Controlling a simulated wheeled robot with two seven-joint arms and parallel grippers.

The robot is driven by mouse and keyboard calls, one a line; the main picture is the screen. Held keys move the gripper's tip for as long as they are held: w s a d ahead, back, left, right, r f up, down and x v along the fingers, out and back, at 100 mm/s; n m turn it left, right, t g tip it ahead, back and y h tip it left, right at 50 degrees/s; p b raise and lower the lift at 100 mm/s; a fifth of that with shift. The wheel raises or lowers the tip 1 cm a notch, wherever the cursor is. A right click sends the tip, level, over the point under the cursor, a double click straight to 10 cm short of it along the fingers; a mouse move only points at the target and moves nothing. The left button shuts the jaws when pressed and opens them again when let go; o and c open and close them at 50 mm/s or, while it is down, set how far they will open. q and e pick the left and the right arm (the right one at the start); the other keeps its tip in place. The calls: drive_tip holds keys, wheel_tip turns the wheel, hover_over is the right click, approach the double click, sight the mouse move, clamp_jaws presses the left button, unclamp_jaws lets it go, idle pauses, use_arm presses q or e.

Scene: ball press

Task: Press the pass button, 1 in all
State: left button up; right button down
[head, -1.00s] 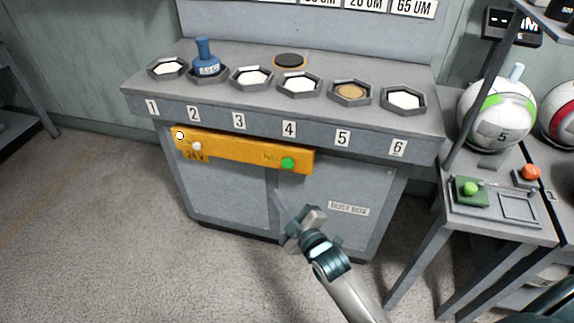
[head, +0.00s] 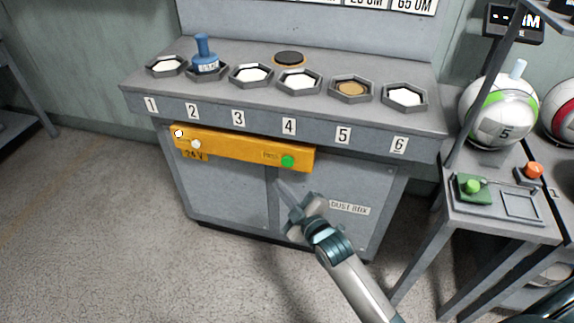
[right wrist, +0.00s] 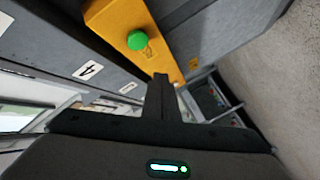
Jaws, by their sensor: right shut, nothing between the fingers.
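The green pass button (head: 288,161) is on the right end of the yellow panel (head: 235,150) on the front of the grey bench. In the right wrist view the green button (right wrist: 138,40) stands out from the yellow panel (right wrist: 115,14), beyond my fingertips. My right gripper (head: 284,188) is shut and empty. In the head view its tip shows just below the button, apart from it. In the right wrist view its closed fingers (right wrist: 160,82) point toward the panel's edge. My left gripper is not in view.
The bench top (head: 225,90) holds a row of hexagonal trays and a blue stamp-like tool (head: 204,55). A side table at right carries a green button box (head: 475,189), an orange button (head: 534,170) and a ball (head: 497,112). Open floor lies at left.

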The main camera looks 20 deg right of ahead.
sight(281, 162)
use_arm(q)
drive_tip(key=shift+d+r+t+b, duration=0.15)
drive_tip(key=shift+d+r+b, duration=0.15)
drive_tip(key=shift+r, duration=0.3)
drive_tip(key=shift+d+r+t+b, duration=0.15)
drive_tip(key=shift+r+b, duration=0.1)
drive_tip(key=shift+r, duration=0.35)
use_arm(e)
drive_tip(key=shift+w+d, duration=0.5)
drive_tip(key=shift+w, duration=0.25)
drive_tip(key=shift+w+d, duration=0.55)
drive_tip(key=shift+w, duration=0.25)
drive_tip(key=shift+w+d, duration=0.5)
drive_tip(key=shift+w, duration=0.25)
drive_tip(key=shift+w+d, duration=0.1)
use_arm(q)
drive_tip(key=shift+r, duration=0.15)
use_arm(e)
drive_tip(key=shift+w+d, duration=0.15)
drive_tip(key=shift+w, duration=0.1)
